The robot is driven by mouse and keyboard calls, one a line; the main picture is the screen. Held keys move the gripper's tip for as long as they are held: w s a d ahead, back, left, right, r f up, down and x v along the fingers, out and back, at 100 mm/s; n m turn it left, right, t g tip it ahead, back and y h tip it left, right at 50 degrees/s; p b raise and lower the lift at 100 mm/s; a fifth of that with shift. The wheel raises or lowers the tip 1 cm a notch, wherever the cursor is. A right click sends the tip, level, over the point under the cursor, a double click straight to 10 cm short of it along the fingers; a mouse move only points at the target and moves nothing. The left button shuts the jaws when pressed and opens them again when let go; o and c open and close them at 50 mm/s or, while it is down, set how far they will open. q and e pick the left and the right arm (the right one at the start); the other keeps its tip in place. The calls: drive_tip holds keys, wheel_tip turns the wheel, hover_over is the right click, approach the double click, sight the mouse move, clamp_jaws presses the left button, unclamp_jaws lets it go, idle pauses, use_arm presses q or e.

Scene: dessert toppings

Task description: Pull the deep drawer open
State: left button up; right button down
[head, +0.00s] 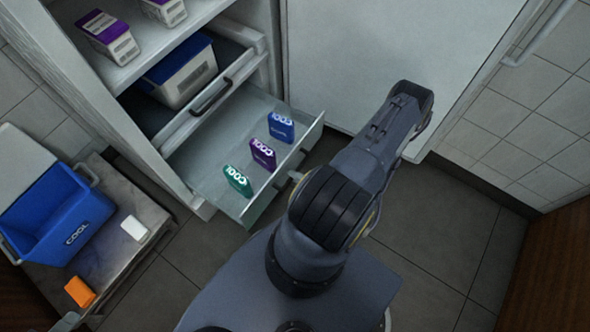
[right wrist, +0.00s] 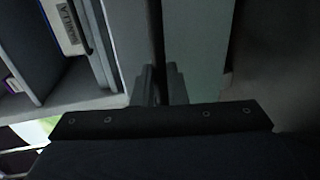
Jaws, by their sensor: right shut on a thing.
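The deep drawer (head: 212,160) is the low, clear-walled drawer of the white cabinet, and it stands pulled out over the floor. A green pack (head: 238,181), a purple pack (head: 263,154) and a blue pack (head: 281,127) stand upright in it. My right gripper (right wrist: 160,85) is at the drawer's front. In the head view my own arm mostly hides the fingers. My left gripper is not in view.
Above is another drawer (head: 210,97) with a handle and a blue-white box (head: 183,72). The cabinet door (head: 385,45) stands open at the right. A trolley (head: 115,245) at left carries a blue cooler (head: 60,215), a white block (head: 134,228) and an orange block (head: 80,292).

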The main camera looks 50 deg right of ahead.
drive_tip(key=c, duration=1.5)
unclamp_jaws()
drive_tip(key=shift+o, duration=0.2)
drive_tip(key=p+v, duration=0.1)
drive_tip(key=v, duration=0.6)
drive_tip(key=shift+s+p, duration=0.3)
drive_tip(key=shift+s, duration=0.1)
drive_tip(key=shift+d+r, duration=0.1)
